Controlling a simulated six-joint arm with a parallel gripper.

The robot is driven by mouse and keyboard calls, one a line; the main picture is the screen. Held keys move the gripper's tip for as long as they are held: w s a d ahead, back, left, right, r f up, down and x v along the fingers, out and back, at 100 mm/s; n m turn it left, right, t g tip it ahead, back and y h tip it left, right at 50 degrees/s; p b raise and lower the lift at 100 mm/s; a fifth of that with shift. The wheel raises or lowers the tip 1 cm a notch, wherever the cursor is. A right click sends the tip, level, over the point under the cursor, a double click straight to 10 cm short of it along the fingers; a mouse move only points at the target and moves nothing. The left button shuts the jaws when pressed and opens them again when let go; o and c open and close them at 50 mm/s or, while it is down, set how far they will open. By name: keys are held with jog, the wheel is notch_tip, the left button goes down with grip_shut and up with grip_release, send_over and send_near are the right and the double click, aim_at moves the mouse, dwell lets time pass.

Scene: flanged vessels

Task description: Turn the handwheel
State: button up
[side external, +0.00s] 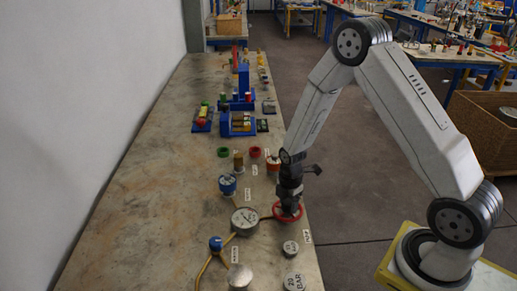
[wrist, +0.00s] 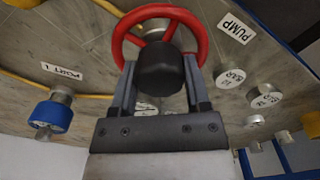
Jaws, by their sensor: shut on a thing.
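The red handwheel (side external: 288,212) is near the right edge of the bench in the side external view. In the wrist view, the handwheel (wrist: 205,45) shows as a red ring with spokes, at the top of the picture. My gripper (side external: 289,205) points down onto it. In the wrist view, my gripper (wrist: 160,75) has its two fingers on either side of a dark round hub, and it is shut on the handwheel. The fingers partly hide the hub's sides and part of the ring.
A pressure gauge (side external: 244,221) stands left of the wheel, with a yellow hose (side external: 204,268) nearby. A blue-collared port (side external: 227,185) and silver caps (side external: 290,247) surround it. The bench's left side (side external: 130,190) is clear.

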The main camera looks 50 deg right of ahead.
jog(key=m, duration=1)
jog(key=shift+m, duration=0.4)
jog(key=m, duration=1.1)
jog(key=o, duration=1.3)
jog(key=shift+r, duration=0.1)
